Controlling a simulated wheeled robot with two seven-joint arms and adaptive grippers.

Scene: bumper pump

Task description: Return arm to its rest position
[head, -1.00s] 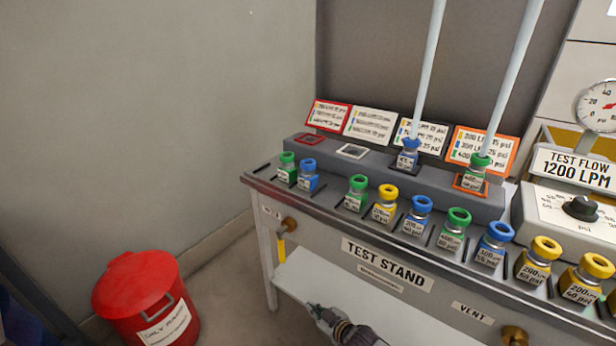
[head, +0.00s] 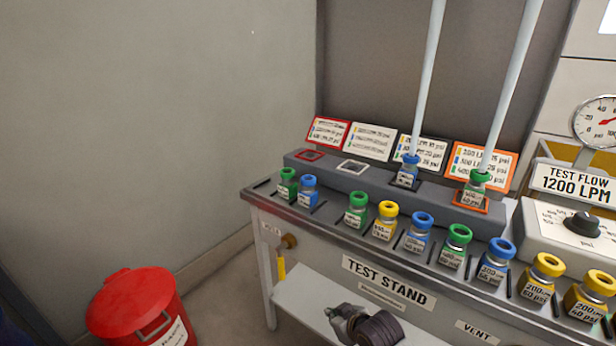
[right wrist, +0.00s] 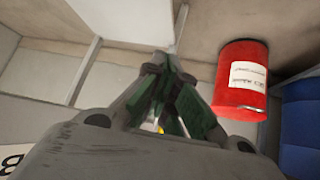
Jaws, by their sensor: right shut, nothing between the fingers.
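My right gripper (head: 336,315) is low in front of the test stand, below the TEST STAND label and over the white lower shelf. Its fingers are together and hold nothing; they also show in the right wrist view (right wrist: 160,65). My right arm behind it runs to the right in the head view and is cut off by the bottom edge. My left gripper is not in view.
The test stand (head: 335,235) carries several bottles with green, blue and yellow collars. Two pale rods rise from bottles on the raised grey block (head: 330,172). A red bin (head: 130,310) stands left on open floor; the right wrist view also shows it (right wrist: 241,85).

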